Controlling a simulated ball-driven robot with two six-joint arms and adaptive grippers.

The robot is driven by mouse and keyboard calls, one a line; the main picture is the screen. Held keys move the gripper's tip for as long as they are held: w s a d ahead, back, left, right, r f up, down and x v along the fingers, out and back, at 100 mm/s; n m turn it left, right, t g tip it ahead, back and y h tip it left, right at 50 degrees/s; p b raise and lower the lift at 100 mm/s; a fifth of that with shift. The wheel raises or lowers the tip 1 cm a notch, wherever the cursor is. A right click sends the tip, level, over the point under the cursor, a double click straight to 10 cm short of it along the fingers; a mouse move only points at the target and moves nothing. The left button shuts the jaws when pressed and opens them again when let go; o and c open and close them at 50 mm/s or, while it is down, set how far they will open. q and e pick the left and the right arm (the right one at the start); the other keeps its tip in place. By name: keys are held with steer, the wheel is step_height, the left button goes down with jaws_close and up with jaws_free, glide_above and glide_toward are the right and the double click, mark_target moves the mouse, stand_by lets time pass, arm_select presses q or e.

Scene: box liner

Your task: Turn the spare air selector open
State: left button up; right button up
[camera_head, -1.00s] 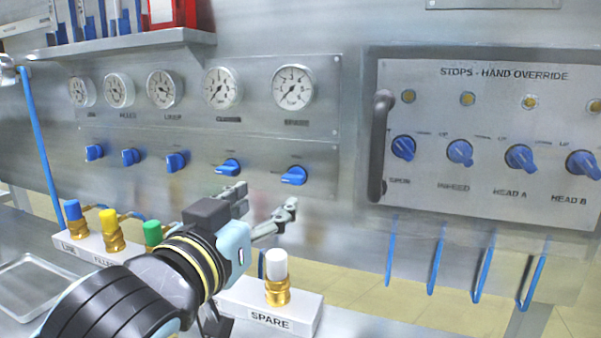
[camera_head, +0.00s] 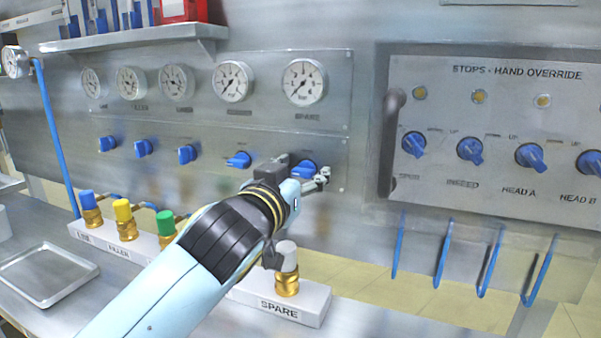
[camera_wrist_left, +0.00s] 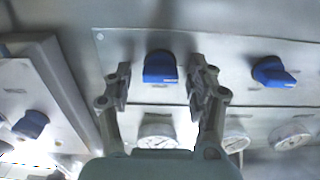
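The spare air selector is the blue knob (camera_head: 303,168) at the right end of the row, under the gauge marked SPARE (camera_head: 304,82). In the left wrist view the blue selector knob (camera_wrist_left: 160,68) shows between my fingers. My left gripper (camera_head: 308,178) is in front of the selector, and the gripper partly hides it. In the left wrist view my left gripper (camera_wrist_left: 160,82) is open, one finger on each side of the knob with a gap showing on both sides. My right gripper is not in view.
A neighbouring blue selector (camera_head: 239,160) sits just left. The stops panel (camera_head: 490,200) with a dark vertical handle (camera_head: 390,145) is to the right. The white SPARE connector block (camera_head: 310,298) stands below the gripper, with a capped brass fitting.

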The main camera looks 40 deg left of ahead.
arm_select(q)
steer(key=c, duration=1.1)
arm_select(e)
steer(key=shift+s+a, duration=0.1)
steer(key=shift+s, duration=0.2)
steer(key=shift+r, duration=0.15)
arm_select(q)
steer(key=m+p, duration=0.2)
steer(key=m, duration=0.2)
steer(key=shift+r, duration=0.15)
steer(key=m+p, duration=0.2)
steer(key=m, duration=0.2)
steer(key=shift+d+m, duration=0.1)
steer(key=shift+m, duration=0.2)
steer(key=m+p, duration=0.2)
steer(key=m, duration=0.3)
steer(key=shift+f+m+p, duration=0.15)
steer(key=shift+m+p, duration=0.15)
steer(key=shift+m, duration=0.75)
steer(key=shift+f+m+p, duration=0.1)
steer(key=shift+m+p, duration=0.2)
steer(key=shift+m, duration=0.75)
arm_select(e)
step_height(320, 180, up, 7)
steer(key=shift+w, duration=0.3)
